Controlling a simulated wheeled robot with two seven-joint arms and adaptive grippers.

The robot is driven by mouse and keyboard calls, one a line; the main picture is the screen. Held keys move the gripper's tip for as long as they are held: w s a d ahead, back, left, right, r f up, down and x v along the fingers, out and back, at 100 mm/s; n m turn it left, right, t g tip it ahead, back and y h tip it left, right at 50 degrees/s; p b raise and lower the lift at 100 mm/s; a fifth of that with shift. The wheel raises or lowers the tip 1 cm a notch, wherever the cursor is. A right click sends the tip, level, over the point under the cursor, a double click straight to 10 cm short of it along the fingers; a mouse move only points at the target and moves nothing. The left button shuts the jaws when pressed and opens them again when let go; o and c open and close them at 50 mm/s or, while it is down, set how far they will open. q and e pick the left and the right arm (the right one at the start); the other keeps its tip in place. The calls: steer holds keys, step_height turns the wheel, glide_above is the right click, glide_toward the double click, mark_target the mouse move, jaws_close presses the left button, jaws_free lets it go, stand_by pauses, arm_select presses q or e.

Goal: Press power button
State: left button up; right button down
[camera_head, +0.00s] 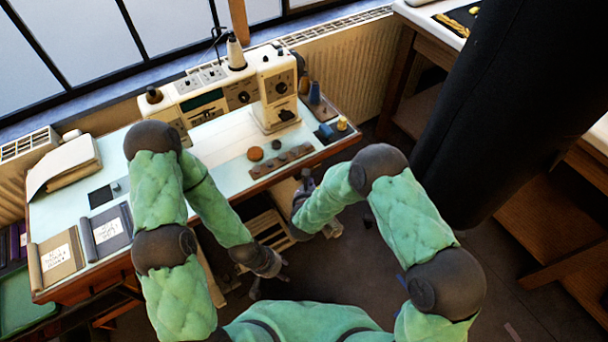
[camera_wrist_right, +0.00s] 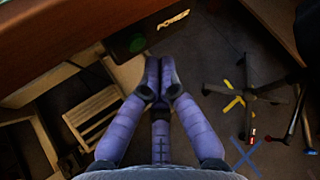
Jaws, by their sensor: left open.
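The cream sewing machine (camera_head: 275,85) stands on the pale-topped table, with dark knobs on its front. In the right wrist view a dark box (camera_wrist_right: 118,45) with a round green spot (camera_wrist_right: 137,43) lies just beyond my fingertips; I cannot tell whether the spot is the power button. My right gripper (camera_head: 306,182) is beside the table's front edge; in its wrist view the fingers (camera_wrist_right: 159,62) meet at the tips with nothing seen between them. My left gripper (camera_head: 268,287) is open and empty, low in front of the table.
Folders (camera_head: 108,230), papers (camera_head: 62,165) and small discs (camera_head: 255,154) lie on the table (camera_head: 215,150). A slatted wooden piece (camera_wrist_right: 95,115) is below it. A large black hanging form (camera_head: 490,100) stands at right. A yellow-marked dark stand (camera_wrist_right: 237,92) is on the floor.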

steer(key=shift+w+a, duration=0.1)
steer(key=shift+w+a+b, duration=0.15)
steer(key=shift+w+b, duration=0.15)
steer(key=shift+w+a, duration=0.3)
steer(key=shift+w, duration=0.05)
stand_by(1.1)
steer(key=shift+s+d+b, duration=0.3)
steer(key=shift+s+d, duration=0.25)
steer(key=shift+s, duration=0.2)
steer(key=s+d, duration=0.3)
steer(key=s, duration=0.2)
steer(key=shift+d, duration=0.25)
stand_by(0.3)
steer(key=shift+w, duration=0.1)
